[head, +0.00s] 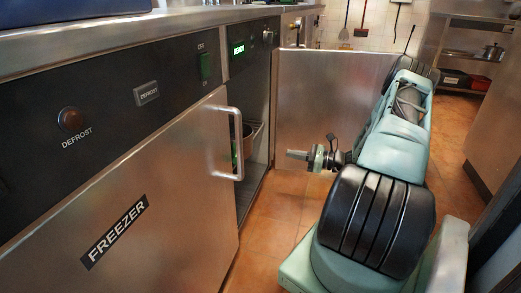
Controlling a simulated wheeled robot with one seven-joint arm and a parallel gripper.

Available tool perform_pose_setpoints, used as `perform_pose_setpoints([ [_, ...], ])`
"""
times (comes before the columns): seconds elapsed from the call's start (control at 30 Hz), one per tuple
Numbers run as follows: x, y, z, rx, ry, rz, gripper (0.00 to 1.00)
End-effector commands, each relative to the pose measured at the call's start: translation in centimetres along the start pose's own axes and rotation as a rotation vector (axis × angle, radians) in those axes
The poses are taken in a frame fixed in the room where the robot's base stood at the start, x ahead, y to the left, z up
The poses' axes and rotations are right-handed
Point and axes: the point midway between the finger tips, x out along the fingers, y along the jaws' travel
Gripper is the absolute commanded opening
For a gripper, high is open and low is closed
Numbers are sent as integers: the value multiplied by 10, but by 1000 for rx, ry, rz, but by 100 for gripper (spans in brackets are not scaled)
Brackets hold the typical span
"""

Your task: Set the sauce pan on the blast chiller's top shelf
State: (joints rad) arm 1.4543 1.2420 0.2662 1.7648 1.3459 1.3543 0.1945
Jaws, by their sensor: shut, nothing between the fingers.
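The blast chiller (250,62), a dark-fronted cabinet with a lit green READY display, stands open at centre left. Inside it, partly hidden behind the freezer's door handle, a pan-like brownish vessel (247,142) shows beside a wire rack or shelf edge (256,131). I cannot tell for sure that it is the sauce pan, or which shelf bears it. My gripper (290,154) is shut and empty. It points left toward the chiller's opening, outside it and apart from the vessel.
The freezer door (165,200) with its bar handle (237,145) is in the left foreground. A steel panel (330,105), seemingly the chiller's open door, stands behind my gripper. A metal pot (493,51) sits on a far right shelf. Tiled floor (265,225) is clear below my gripper.

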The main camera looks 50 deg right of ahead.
Motion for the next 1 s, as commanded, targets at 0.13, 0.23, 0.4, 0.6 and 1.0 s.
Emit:
perform_pose_setpoints([
  [0.13,18,1,-2,0,-1,5,0],
  [0.23,37,1,-4,-1,0,6,0],
  [0.4,73,2,-4,-1,0,6,0],
  [0.6,110,2,-5,-2,1,6,0],
  [1.0,138,1,0,-1,1,3,0],
])
